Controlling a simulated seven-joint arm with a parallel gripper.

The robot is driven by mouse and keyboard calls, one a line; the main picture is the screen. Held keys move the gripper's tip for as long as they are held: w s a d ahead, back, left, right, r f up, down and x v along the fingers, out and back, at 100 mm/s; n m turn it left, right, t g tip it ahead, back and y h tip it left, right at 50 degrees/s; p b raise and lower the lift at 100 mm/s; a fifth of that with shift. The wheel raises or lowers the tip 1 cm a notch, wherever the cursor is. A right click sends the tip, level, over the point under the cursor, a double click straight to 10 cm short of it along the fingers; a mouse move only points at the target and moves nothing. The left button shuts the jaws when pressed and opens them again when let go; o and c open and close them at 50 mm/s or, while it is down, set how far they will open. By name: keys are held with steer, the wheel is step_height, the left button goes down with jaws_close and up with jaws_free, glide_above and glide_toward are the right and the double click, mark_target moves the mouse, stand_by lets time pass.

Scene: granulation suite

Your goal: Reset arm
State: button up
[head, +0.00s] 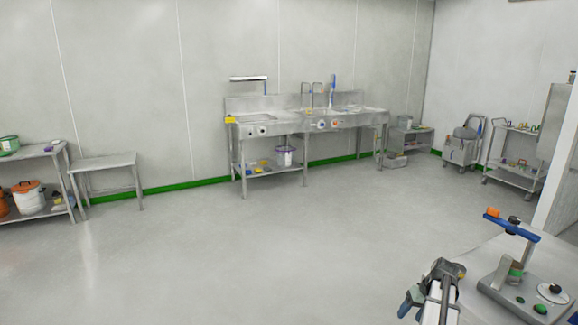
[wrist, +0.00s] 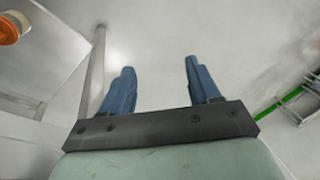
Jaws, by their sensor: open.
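My gripper (wrist: 158,88) shows in the wrist view with two blue fingers spread apart. Nothing is between them, and pale floor and a grey post lie behind. In the head view my gripper (head: 408,303) is at the lower right, beside the bench, with its blue fingers pointing down and left. An orange round object (wrist: 9,30) shows at the upper left of the wrist view, cut off by the frame edge.
A bench (head: 480,262) at the lower right carries a device with a blue arm (head: 512,226). A steel sink unit (head: 290,124) stands at the back wall. A small table (head: 104,163) and a shelf (head: 28,152) stand left. The middle floor is clear.

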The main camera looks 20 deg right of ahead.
steer(key=a+f+n+g, duration=0.1)
steer(key=a+f+g, duration=0.1)
steer(key=a+f, duration=0.7)
steer(key=a+f+g+y, duration=0.1)
steer(key=a+f, duration=0.4)
steer(key=a, duration=0.7)
steer(key=a+f+n+g, duration=0.1)
steer(key=a+f+g, duration=0.1)
steer(key=a+f, duration=0.75)
steer(key=s+a+f+n+g+h, duration=0.1)
steer(key=s+a+f, duration=0.3)
steer(key=s+a, duration=0.6)
steer(key=s+a+f+n+g+h, duration=0.2)
steer(key=s+a+f+g, duration=0.1)
steer(key=s+a, duration=0.8)
steer(key=shift+a+f+n, duration=0.2)
steer(key=shift+f+n, duration=0.1)
steer(key=shift+f, duration=0.5)
steer(key=shift+s, duration=0.1)
